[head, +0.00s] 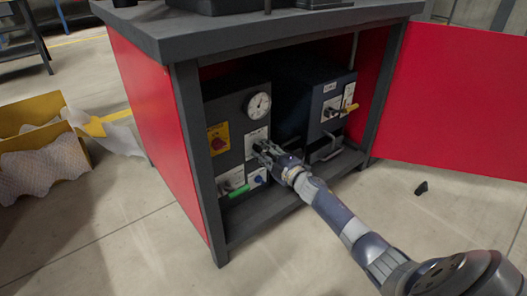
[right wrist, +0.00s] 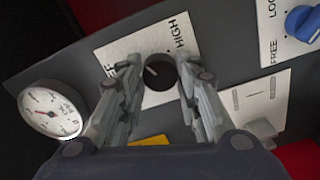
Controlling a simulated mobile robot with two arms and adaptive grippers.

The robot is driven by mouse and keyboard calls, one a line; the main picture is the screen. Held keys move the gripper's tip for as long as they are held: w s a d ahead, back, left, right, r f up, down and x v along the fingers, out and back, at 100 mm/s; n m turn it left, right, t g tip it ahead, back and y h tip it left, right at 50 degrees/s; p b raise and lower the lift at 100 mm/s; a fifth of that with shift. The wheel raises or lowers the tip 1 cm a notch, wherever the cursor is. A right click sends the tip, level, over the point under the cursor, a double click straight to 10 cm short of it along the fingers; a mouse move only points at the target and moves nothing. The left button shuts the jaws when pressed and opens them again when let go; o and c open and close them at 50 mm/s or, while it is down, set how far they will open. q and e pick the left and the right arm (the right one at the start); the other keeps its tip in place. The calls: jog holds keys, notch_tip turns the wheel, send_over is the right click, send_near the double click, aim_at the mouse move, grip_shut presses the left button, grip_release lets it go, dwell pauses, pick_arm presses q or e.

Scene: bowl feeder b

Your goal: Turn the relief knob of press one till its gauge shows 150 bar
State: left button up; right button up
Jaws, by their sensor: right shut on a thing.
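The relief knob (right wrist: 158,72) is a round black knob on a white plate whose readable lettering includes "HIGH". In the right wrist view it sits between the fingers of my right gripper (right wrist: 160,84), which is shut on it. In the head view my right gripper (head: 262,150) reaches the front of the dark left-hand unit (head: 237,113) inside the cabinet and hides the knob. The round white gauge (head: 258,106) is above it; it also shows in the right wrist view (right wrist: 50,110), its reading too small to tell. My left gripper is not in view.
A red rotary switch on a yellow plate (head: 218,139), a green handle (head: 239,191) and a blue knob (right wrist: 304,22) are close by. A second unit (head: 330,100) with a yellow handle stands to the right. The red cabinet door (head: 455,95) is open. A small black piece (head: 421,188) lies on the floor.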

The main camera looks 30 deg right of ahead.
jog(key=o, duration=1.1)
jog(key=shift+c, duration=0.2)
jog(key=shift+s, duration=0.25)
jog(key=s, duration=1.1)
jog(key=shift+s+d, duration=0.2)
jog(key=shift+d, duration=0.2)
